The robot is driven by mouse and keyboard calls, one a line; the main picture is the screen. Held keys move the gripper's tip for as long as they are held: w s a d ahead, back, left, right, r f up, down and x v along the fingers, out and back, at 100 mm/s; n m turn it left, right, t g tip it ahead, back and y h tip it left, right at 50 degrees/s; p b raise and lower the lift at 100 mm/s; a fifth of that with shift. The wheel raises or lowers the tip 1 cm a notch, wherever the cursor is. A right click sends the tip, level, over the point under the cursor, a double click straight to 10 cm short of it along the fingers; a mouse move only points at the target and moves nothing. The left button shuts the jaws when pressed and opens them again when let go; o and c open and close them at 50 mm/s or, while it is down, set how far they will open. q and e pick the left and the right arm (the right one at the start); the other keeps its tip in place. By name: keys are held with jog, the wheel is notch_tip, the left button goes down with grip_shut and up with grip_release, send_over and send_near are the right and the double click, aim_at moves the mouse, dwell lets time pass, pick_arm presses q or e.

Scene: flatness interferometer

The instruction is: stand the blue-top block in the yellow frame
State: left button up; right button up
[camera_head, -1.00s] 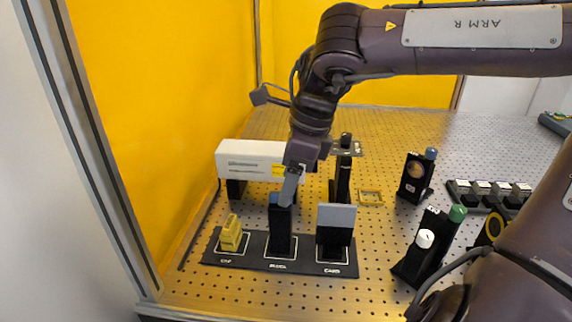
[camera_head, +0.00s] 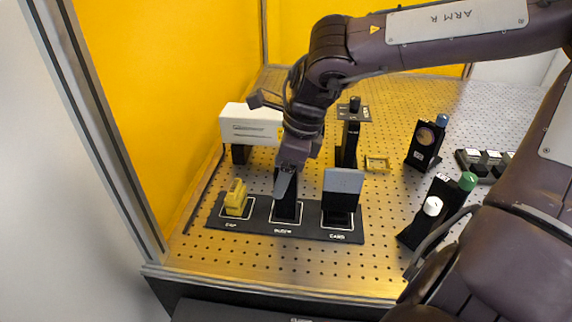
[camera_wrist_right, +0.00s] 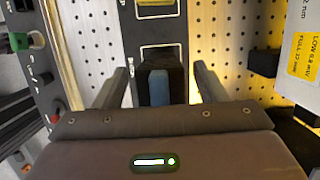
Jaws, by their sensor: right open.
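The blue-top block (camera_head: 287,207) stands upright in the middle slot of a black holder (camera_head: 262,228). In the head view its top is hidden behind my right gripper (camera_head: 285,184). In the right wrist view the blue top (camera_wrist_right: 159,88) lies between the two fingers of my right gripper (camera_wrist_right: 163,86), which are open with a gap on each side. The yellow frame (camera_head: 377,164) is a small open square lying flat on the perforated table, right of and behind the holder. My left gripper is out of view.
A yellow piece (camera_head: 236,198) and a grey card (camera_head: 343,181) stand in the holder's outer slots. A white box (camera_head: 250,124) and a dark post (camera_head: 350,135) are behind. A blue-knobbed black unit (camera_head: 425,143) stands right of the frame.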

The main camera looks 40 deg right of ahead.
jog(key=c, duration=1.3)
jog(key=shift+o, duration=0.2)
jog(key=shift+r+p, duration=2.7)
jog(key=shift+r, duration=0.45)
